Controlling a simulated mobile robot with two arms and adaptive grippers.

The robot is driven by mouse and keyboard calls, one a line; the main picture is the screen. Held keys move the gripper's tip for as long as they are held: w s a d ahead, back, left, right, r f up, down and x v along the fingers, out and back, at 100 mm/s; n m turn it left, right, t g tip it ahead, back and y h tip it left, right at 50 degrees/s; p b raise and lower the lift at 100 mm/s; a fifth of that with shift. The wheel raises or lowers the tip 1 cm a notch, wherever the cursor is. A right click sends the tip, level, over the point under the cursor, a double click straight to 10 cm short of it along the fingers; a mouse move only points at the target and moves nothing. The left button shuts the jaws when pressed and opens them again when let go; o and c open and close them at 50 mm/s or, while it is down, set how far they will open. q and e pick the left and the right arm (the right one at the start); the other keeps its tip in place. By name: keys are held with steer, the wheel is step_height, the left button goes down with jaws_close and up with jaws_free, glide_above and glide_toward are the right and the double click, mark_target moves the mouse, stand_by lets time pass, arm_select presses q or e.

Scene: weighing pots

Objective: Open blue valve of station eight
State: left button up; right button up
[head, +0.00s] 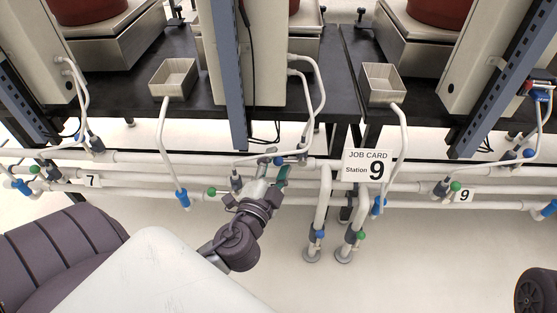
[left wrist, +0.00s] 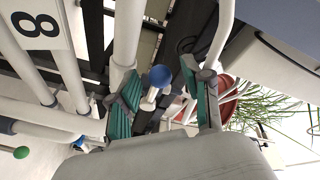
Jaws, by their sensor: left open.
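The blue valve knob of station eight (left wrist: 160,77) is a round blue ball on a pale stem in the left wrist view. It stands between the two teal finger pads of my open left gripper (left wrist: 161,92), with gaps visible on both sides. The sign "8" (left wrist: 40,29) is at that view's upper left. In the head view my left gripper (head: 271,174) is at the white pipes in the middle, and a blue knob (head: 278,161) shows just beyond its fingers. The gripper hides the rest of that valve. My right gripper is not in view.
A green knob (head: 211,191) sits left of my gripper, near a blue fitting (head: 182,199). White hoses and pipes (head: 130,170) run close around the gripper. A job card for station 9 (head: 367,165) hangs to the right. Open floor lies in front.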

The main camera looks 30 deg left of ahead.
arm_select(q)
steer(key=shift+w+a, duration=0.2)
steer(key=shift+w, duration=0.45)
jaws_close()
